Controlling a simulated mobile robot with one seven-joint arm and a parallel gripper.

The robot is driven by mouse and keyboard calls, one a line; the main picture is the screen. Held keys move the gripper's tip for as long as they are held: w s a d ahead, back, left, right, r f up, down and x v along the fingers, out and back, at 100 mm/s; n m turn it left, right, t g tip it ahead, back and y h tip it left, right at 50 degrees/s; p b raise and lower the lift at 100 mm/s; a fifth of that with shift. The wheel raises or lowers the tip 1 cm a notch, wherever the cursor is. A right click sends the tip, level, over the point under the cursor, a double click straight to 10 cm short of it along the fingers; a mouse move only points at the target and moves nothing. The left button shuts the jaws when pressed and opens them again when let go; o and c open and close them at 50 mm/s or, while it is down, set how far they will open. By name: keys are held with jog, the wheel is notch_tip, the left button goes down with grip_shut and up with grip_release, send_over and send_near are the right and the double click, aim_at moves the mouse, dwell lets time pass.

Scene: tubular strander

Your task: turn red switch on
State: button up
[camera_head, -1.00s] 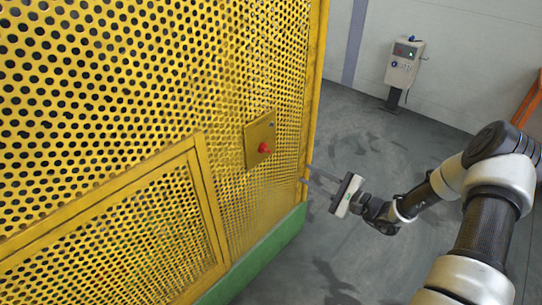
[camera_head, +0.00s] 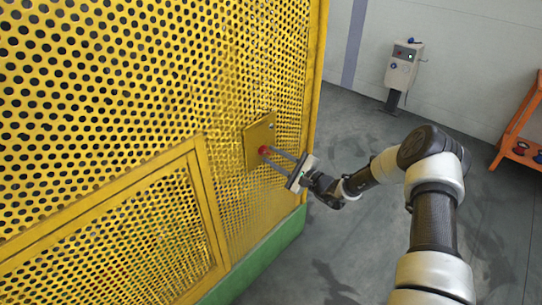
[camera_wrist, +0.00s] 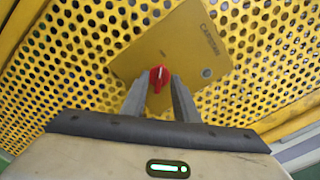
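The red switch (camera_head: 264,150) is a small knob on a yellow plate (camera_head: 260,129) fixed to the perforated yellow guard. In the wrist view the red switch (camera_wrist: 158,77) shows between and just beyond the tips of my gripper (camera_wrist: 156,84), and the plate (camera_wrist: 185,45) fills the upper middle. In the head view my gripper (camera_head: 268,157) reaches in from the right with its tips at the switch. The fingers are parted, one on each side of the knob. Whether they touch it cannot be told.
The perforated yellow guard (camera_head: 120,80) stands on a green base (camera_head: 262,255). A grey control post (camera_head: 402,68) stands by the back wall. An orange rack (camera_head: 520,125) is at the far right. The grey floor between is clear.

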jog(key=shift+w+a, duration=0.45)
jog(key=shift+a, duration=0.1)
grip_shut()
